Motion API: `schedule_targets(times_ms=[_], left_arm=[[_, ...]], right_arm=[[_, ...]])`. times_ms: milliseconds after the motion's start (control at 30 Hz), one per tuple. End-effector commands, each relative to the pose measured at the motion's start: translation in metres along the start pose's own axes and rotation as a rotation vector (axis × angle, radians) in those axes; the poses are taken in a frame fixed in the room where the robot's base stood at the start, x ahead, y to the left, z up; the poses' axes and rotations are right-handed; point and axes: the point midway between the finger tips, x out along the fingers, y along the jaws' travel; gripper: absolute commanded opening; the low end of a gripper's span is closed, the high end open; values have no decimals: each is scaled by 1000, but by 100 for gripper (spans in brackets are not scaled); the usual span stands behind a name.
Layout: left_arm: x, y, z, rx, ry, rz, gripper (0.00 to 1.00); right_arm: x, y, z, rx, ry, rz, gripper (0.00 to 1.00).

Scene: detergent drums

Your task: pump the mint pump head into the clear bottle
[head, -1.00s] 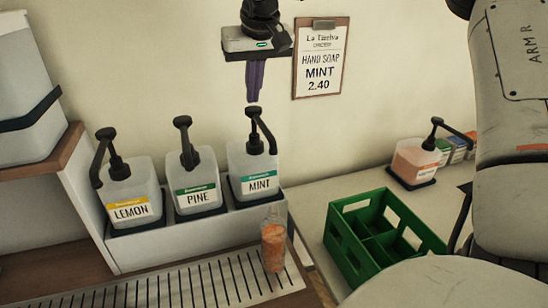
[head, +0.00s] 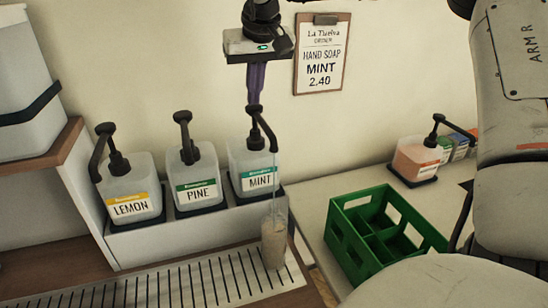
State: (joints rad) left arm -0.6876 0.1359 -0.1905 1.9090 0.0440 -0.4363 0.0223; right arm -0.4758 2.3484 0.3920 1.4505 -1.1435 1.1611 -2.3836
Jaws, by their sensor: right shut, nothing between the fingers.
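The mint pump head (head: 255,116) is black and tops the clear dispenser labelled MINT (head: 257,181). Its spout points right and down. The clear bottle (head: 273,243) stands upright on the slatted grate under the spout, with pale, cloudy contents in its lower part. A thin, faint stream (head: 275,180) runs from the spout tip down to the bottle's neck. My right gripper (head: 255,99) comes down from above, its purple fingers shut and empty, with the tips at the top of the pump head and seemingly touching it. My left gripper is not in view.
The LEMON (head: 130,207) and PINE (head: 195,194) dispensers stand left of MINT in the same rack (head: 160,247). A green crate (head: 345,235) and an orange-filled pump dispenser (head: 415,165) are on the right counter. A price card (head: 321,55) reading HAND SOAP MINT 2.40 hangs behind.

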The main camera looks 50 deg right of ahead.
Motion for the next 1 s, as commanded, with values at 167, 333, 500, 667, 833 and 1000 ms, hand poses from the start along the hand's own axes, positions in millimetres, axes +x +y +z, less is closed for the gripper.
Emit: schedule_targets(times_ms=[167,333,500,667,833,1000], left_arm=[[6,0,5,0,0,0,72],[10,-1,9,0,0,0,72],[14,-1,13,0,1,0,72],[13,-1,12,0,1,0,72],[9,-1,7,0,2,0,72],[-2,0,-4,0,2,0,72]], right_arm=[[14,0,7,-1,-5,1,0],[23,0,11,-2,-6,2,0],[33,0,15,-2,-7,2,0],[33,0,15,-2,-7,2,0],[27,0,13,-2,-8,2,0],[12,0,7,-2,-8,2,0]])
